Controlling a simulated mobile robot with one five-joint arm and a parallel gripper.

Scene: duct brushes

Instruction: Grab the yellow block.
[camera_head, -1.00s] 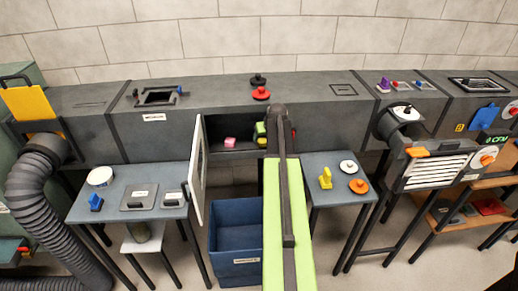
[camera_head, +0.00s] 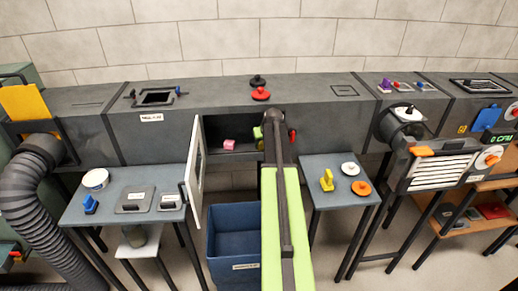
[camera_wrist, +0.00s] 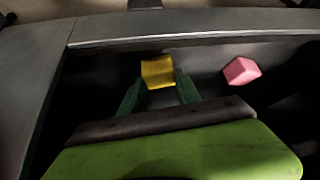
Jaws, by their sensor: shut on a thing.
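The yellow block (camera_wrist: 158,72) sits between the tips of my gripper (camera_wrist: 160,82) in the wrist view, with a dark green finger on each side. My gripper is shut on it, inside the dark opening of the duct. In the head view my arm hides the block and most of the gripper; only a small yellow-green patch shows beside the arm, and I cannot tell what it is.
A pink block (camera_wrist: 241,71) lies to the right in the wrist view; the head view shows it left of my arm (camera_head: 229,145). The open white door (camera_head: 196,175) and blue bin (camera_head: 235,235) are close by. A side table (camera_head: 340,195) holds a yellow brush-like piece (camera_head: 327,181).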

